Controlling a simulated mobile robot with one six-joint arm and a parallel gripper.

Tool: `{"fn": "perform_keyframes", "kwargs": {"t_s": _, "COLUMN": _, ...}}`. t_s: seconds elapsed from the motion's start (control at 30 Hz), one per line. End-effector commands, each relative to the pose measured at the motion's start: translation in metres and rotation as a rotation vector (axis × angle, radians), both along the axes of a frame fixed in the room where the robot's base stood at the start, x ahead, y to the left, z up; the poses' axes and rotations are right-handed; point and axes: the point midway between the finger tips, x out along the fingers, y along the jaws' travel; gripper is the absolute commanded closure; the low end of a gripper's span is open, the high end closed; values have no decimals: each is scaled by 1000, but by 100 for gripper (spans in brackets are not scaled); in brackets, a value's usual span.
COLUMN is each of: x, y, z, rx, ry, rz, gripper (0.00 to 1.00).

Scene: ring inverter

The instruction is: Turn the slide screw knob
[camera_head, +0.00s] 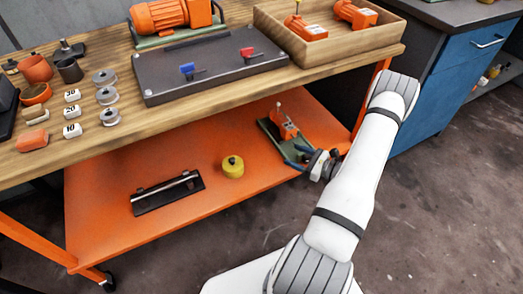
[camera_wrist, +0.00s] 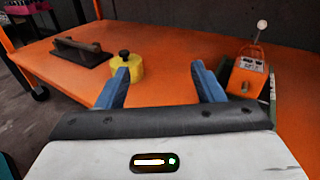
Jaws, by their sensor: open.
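I cannot tell which part is the slide screw knob. A black slide-like block with a metal bar (camera_head: 167,193) lies on the orange lower shelf; it also shows in the wrist view (camera_wrist: 82,53). A yellow round piece with a small black knob (camera_head: 232,167) sits to its right, and in the wrist view (camera_wrist: 131,68) it appears beside my left finger. My gripper (camera_wrist: 160,70) is open with blue fingers and nothing between them. In the head view my gripper (camera_head: 302,160) is at the shelf's right front, partly hidden by my wrist.
An orange lever box (camera_head: 285,123) on a green base stands close to my gripper. The wooden tabletop (camera_head: 190,118) overhangs the orange shelf (camera_head: 110,190). On top are a dark board with blue and red clamps (camera_head: 210,70) and a wooden tray (camera_head: 350,48).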

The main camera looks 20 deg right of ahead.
Motion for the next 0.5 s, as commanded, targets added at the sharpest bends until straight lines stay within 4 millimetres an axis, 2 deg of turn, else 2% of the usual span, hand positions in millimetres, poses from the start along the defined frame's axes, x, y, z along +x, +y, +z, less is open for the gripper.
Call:
{"fn": "perform_keyframes", "kwargs": {"t_s": 0.23, "x": 7, "y": 36, "z": 35, "rx": -91, "ry": -7, "rz": 185, "gripper": 38}}
{"fn": "perform_keyframes", "kwargs": {"t_s": 0.5, "x": 6, "y": 78, "z": 70, "rx": -203, "ry": -17, "rz": 393, "gripper": 38}}
